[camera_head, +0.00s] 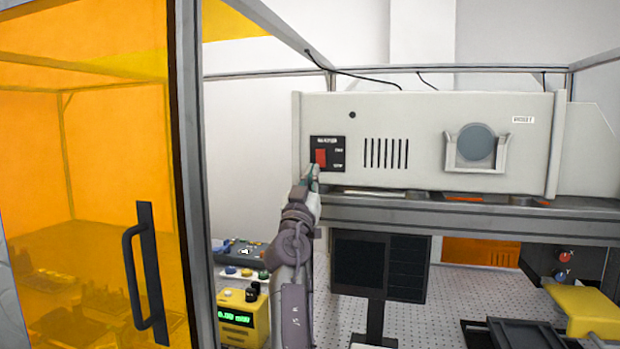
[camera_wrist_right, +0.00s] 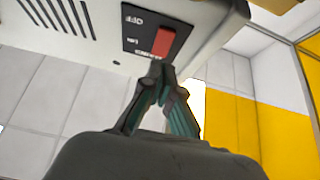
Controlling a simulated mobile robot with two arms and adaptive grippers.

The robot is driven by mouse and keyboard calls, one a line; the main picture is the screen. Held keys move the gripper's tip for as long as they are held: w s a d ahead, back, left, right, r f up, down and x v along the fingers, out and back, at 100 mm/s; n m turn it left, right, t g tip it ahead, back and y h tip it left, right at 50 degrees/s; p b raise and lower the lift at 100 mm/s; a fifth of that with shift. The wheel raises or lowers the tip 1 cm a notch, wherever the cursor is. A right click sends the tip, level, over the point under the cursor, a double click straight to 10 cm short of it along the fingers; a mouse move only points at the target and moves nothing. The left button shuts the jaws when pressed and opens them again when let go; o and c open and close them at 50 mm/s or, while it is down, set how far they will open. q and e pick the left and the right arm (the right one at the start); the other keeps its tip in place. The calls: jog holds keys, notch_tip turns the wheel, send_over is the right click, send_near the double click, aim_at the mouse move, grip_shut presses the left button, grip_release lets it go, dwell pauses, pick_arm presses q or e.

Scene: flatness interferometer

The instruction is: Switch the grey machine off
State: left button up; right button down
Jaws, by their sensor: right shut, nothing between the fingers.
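The grey machine (camera_head: 430,115) is a long light-grey box on a dark rail, with vent slots and a round grey-blue disc on its front. A red rocker switch (camera_head: 320,157) sits on a black labelled plate (camera_head: 337,142) at its left end. The switch also shows in the right wrist view (camera_wrist_right: 165,42), beside the lettering OFF. My right gripper (camera_head: 314,172) is shut and empty, its fingertips just below the switch. In the right wrist view its tips (camera_wrist_right: 163,68) appear at or very near the switch's lower edge; contact cannot be told. My left gripper is out of view.
An orange see-through door (camera_head: 95,150) with a black handle (camera_head: 145,275) stands at the left. A yellow meter (camera_head: 240,318) and a control box (camera_head: 240,255) are low behind my right arm.

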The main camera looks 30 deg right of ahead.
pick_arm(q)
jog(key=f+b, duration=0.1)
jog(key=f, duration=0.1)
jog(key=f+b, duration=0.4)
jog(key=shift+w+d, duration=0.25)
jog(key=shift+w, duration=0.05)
pick_arm(e)
jog(key=s+a+f, duration=0.3)
jog(key=a+f, duration=0.1)
jog(key=f, duration=0.4)
jog(key=shift+s, duration=0.25)
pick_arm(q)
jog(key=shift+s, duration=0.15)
pick_arm(e)
jog(key=shift+a, duration=0.15)
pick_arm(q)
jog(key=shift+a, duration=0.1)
